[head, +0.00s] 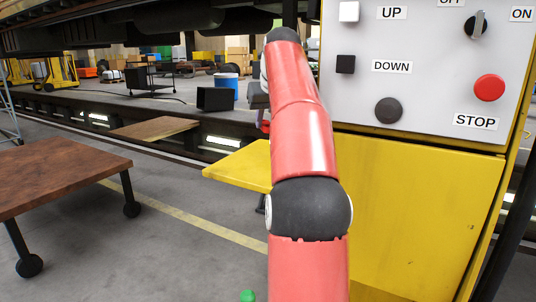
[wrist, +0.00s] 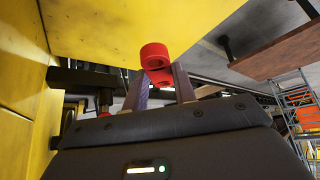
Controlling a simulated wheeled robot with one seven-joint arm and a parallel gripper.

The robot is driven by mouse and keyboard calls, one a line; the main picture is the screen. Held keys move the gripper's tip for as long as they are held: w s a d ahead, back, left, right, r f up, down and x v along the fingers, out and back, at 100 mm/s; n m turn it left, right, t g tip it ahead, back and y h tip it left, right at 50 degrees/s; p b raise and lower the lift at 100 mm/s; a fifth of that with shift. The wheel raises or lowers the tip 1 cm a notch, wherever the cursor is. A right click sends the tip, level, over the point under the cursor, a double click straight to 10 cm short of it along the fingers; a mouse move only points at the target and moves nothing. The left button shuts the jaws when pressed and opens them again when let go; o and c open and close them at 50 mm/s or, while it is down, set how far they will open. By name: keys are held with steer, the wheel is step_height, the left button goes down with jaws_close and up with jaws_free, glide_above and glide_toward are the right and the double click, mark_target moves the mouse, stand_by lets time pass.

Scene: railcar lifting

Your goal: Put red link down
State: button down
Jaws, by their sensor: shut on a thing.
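The red link (wrist: 155,58) shows in the wrist view between the tips of my gripper's two fingers (wrist: 160,86). My gripper is shut on it, and its rounded end sticks out past the tips. The link appears close to a flat yellow ledge (wrist: 120,25); I cannot tell whether they touch. In the head view my red arm covers most of the gripper, and only a small bit of red (head: 264,127) shows beside it, above the yellow ledge (head: 235,167).
A yellow control cabinet (head: 420,215) with a white button panel (head: 430,75) stands close on the right. A brown wheeled table (head: 60,170) is at the left. Grey floor lies open between. A blue bucket (head: 227,86) and black boxes stand farther back.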

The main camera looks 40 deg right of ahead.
mark_target(265, 162)
step_height(265, 162, down, 10)
steer(key=b, duration=0.4)
steer(key=shift+r+b, duration=0.2)
steer(key=shift+b, duration=0.1)
steer(key=shift+f, duration=0.2)
steer(key=c, duration=1.1)
jaws_free()
steer(key=shift+s+r, duration=0.1)
steer(key=shift+r, duration=0.4)
steer(key=p+v, duration=0.2)
steer(key=v, duration=0.9)
steer(key=shift+a+r+p, duration=0.1)
steer(key=shift+r+p, duration=0.05)
steer(key=shift+p, duration=0.15)
